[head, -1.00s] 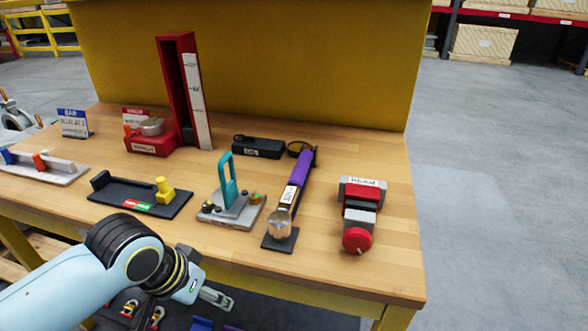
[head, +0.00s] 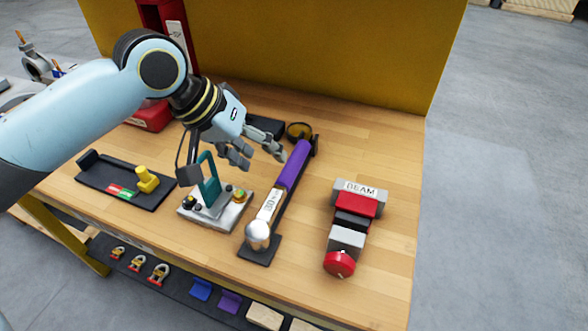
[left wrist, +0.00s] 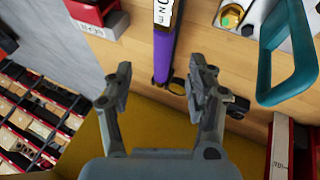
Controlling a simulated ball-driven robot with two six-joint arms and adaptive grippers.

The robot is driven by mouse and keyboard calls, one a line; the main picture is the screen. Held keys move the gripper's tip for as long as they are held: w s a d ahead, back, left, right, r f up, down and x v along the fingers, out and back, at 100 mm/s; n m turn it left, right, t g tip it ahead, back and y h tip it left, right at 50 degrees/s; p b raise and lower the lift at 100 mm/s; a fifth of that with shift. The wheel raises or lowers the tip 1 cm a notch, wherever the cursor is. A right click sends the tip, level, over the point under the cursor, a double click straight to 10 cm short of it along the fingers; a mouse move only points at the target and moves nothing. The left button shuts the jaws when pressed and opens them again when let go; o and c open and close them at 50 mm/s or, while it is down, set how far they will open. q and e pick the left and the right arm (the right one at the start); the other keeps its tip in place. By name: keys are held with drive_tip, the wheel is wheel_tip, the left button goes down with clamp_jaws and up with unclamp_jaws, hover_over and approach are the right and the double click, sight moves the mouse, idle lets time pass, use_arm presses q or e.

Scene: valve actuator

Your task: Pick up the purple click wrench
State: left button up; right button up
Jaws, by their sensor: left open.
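The purple click wrench (head: 294,166) rests on a long black stand (head: 262,252) on the workbench. Its purple handle points to the back and its round silver head to the front. My left gripper (head: 262,156) is open and empty, just left of the handle and above the bench in the head view. In the left wrist view, the purple handle (left wrist: 164,52) shows in the gap between the open fingers (left wrist: 160,82), beyond the tips. How far the fingers are above it I cannot tell. My right gripper is not in view.
A teal-handled fixture (head: 209,185) stands left of the wrench, below my left gripper. A red and grey beam tool (head: 350,222) lies to the right. A black tray with a yellow knob (head: 148,178) is at left. A yellow back panel (head: 330,70) bounds the bench.

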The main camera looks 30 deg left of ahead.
sight(282, 175)
use_arm(q)
drive_tip(key=x, duration=0.4)
drive_tip(key=shift+f, duration=0.1)
drive_tip(key=shift+w+d+f, duration=0.1)
drive_tip(key=shift+d+f, duration=0.05)
drive_tip(key=shift+f, duration=0.1)
drive_tip(key=shift+w+f, duration=0.2)
drive_tip(key=shift+f, duration=0.1)
drive_tip(key=x, duration=0.5)
clamp_jaws()
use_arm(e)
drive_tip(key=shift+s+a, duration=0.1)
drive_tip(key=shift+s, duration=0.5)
